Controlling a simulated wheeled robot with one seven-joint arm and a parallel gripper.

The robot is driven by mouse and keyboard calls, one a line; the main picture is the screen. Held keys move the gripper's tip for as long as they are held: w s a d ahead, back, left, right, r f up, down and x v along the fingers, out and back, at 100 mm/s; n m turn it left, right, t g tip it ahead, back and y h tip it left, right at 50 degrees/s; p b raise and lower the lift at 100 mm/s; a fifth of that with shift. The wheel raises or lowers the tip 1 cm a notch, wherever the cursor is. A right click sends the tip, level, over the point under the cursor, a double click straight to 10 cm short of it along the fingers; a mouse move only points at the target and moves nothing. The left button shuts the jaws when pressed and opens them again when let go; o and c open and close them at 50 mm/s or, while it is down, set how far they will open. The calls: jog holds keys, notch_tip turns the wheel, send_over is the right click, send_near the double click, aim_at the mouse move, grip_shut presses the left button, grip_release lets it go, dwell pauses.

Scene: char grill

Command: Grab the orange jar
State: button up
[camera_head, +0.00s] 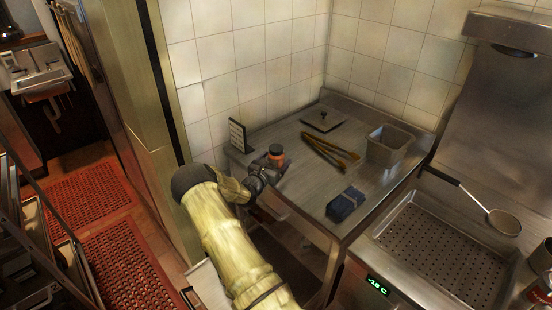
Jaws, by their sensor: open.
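The orange jar (276,155) has a dark lid and stands on the steel table near its left side. My gripper (272,163) is at the jar, reaching in from the lower left. The gripper is open, with its dark fingers close around or beside the lower part of the jar. The fingers hide the jar's base, and I cannot tell whether they touch it.
On the steel table (305,192) are a grater (238,136), a flat press with a knob (322,121), wooden-coloured tongs (330,150), a metal container (388,146) and a dark blue box (345,204). A perforated basin (440,255) and a ladle (503,222) are at right. Tiled walls stand behind.

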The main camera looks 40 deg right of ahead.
aim_at(278, 145)
jog(key=x, duration=0.3)
jog(key=shift+w+d+p, duration=0.1)
jog(key=shift+d+p, duration=0.05)
jog(key=shift+p, duration=0.15)
jog(key=shift+c, duration=0.2)
jog(key=c, duration=1.3)
jog(key=shift+r, duration=0.15)
notch_tip(278, 145, up, 10)
jog(key=shift+f+b, duration=0.1)
jog(key=shift+b, duration=0.95)
